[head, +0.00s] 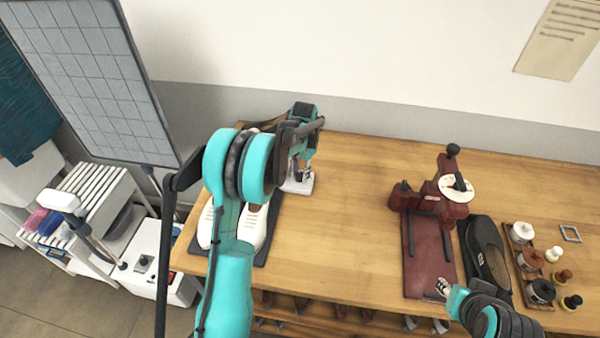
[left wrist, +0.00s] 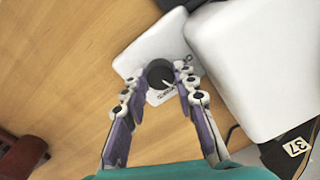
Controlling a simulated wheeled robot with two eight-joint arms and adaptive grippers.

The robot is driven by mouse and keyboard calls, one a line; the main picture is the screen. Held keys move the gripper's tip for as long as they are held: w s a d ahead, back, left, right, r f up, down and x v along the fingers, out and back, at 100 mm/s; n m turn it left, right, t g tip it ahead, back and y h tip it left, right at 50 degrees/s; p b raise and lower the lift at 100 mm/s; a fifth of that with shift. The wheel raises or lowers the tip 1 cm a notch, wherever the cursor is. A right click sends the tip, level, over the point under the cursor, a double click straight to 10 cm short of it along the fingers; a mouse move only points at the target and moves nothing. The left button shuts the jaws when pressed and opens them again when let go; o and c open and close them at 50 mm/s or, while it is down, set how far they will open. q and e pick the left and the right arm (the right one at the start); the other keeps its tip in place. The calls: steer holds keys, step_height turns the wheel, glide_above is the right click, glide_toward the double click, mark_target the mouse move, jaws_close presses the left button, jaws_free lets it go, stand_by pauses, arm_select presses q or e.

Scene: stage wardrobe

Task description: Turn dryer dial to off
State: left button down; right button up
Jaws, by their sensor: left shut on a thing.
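The dryer's white base (head: 299,185) stands on the table near the back, mostly behind my left arm in the head view. In the left wrist view the white panel (left wrist: 137,50) carries a round dark dial (left wrist: 160,72) with a pale pointer mark. My left gripper (head: 300,168) is over the panel. In the left wrist view its fingers (left wrist: 156,80) stand on either side of the dial and are shut on it. Small lettering by the dial is too small to read. My right gripper (head: 443,287) is at the lower right, by the dark red press; its jaw opening is unclear.
White shoes (head: 253,232) lie on a dark mat left of the dryer. A dark red press (head: 430,250), a black shoe (head: 486,262) and a rack of jars (head: 530,265) stand at the right. The middle table (head: 350,220) is clear.

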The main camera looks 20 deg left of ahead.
arm_select(q)
steer(key=n, duration=1.1)
steer(key=shift+n+g, duration=0.3)
stand_by(0.4)
steer(key=c, duration=1.2)
jaws_free()
steer(key=r, duration=1.2)
steer(key=shift+w+d, duration=0.2)
steer(key=shift+w, duration=0.1)
